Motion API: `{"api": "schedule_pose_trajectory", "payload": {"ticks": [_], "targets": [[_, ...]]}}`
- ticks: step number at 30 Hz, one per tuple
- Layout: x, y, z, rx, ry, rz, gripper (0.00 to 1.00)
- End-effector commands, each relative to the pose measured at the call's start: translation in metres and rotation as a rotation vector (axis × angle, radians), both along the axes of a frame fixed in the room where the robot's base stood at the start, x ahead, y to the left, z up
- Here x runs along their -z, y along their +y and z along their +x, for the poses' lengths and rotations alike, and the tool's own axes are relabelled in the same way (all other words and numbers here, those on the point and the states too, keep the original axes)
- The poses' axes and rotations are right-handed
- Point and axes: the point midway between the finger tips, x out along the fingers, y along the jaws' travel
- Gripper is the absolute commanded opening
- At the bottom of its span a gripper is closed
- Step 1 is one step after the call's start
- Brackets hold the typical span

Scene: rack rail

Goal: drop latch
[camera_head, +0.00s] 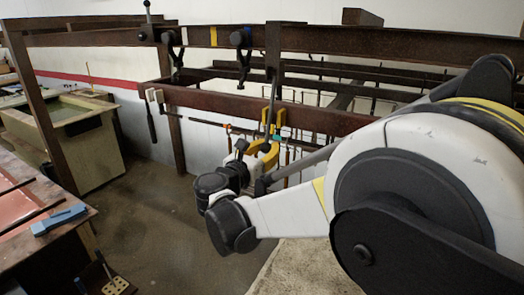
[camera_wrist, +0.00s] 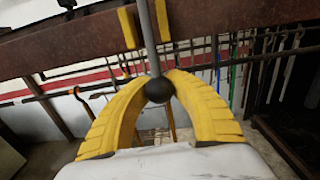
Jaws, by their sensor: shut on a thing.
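A grey lever rod (camera_head: 271,95) hangs down from the upper brown rail, across the front of the lower rail. In the wrist view the rod (camera_wrist: 149,40) passes between two yellow prongs (camera_wrist: 128,27) and ends in a black ball knob (camera_wrist: 159,89). My gripper (camera_head: 266,152) is below the lower rail. In the wrist view its curved yellow fingers (camera_wrist: 158,84) are closed around the ball from both sides. The prongs also show in the head view (camera_head: 281,118). The rod's upper end is partly hidden by the rail.
The upper rail (camera_head: 330,40) carries black hooked fittings, one (camera_head: 242,58) left of the rod. Another lever with a black knob (camera_head: 148,8) points up at the left. Tools hang behind the lower rail (camera_head: 215,101).

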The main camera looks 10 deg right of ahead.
Motion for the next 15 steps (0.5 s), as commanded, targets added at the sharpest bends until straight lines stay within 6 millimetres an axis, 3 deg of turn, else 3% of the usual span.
{"api": "schedule_pose_trajectory", "payload": {"ticks": [15], "targets": [[0.004,-0.025,0.032,0.002,0.001,0.001,0.0]]}}
